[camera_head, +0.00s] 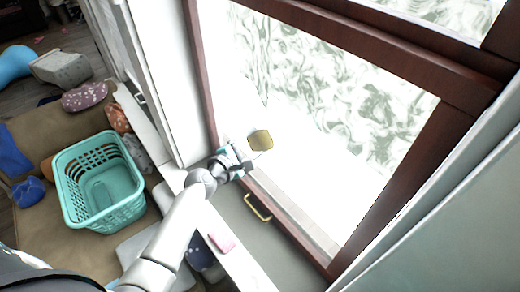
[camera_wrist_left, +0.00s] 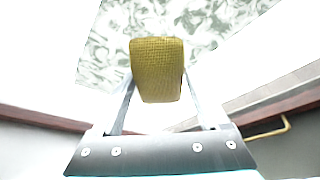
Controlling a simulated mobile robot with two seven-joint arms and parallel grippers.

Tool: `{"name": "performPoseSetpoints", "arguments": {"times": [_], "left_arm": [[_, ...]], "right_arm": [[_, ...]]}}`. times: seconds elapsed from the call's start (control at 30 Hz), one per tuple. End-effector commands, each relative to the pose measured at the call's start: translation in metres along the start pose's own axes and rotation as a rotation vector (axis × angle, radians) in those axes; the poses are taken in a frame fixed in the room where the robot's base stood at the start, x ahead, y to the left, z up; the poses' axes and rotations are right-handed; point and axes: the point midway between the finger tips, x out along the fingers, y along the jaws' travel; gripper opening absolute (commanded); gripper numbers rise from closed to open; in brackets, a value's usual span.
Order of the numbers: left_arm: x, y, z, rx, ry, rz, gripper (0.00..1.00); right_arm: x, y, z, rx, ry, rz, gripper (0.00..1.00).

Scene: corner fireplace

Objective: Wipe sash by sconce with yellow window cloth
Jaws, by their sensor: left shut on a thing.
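The yellow window cloth (camera_head: 261,139) is a small folded pad in front of the lower part of the window sash (camera_head: 395,195), which has a dark red-brown frame around a bright pane. My left gripper (camera_head: 249,154) is shut on the cloth. In the left wrist view the cloth (camera_wrist_left: 156,68) sits between the two fingertips, with the pane behind it. I cannot tell whether the cloth touches the glass. Grey-green swirls show in the upper pane; I cannot tell whether they are marks or scenery. No sconce and no right gripper are in view.
A brass handle (camera_head: 257,207) sticks out below the pane, close to my left gripper. A pink item (camera_head: 221,242) lies on the white ledge. A teal basket (camera_head: 103,181) stands on the brown surface at left, with patterned cushions (camera_head: 85,96) and blue items around it.

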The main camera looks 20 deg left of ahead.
Motion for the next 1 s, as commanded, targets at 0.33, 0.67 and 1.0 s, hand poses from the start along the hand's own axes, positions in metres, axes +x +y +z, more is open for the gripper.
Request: {"name": "performPoseSetpoints", "arguments": {"times": [0.33,0.67,1.0], "left_arm": [[0.006,0.014,-0.013,0.0,-0.002,0.002,0.33],[0.011,0.025,-0.023,-0.001,-0.002,0.001,0.33],[-0.002,0.025,-0.028,0.001,0.0,0.0,0.33]], "right_arm": [[0.008,0.0,0.001,0.0,0.0,0.0,0.5],[0.013,0.0,0.001,0.0,0.0,0.0,0.5],[0.012,0.0,0.001,0.0,0.0,0.0,0.5]]}}
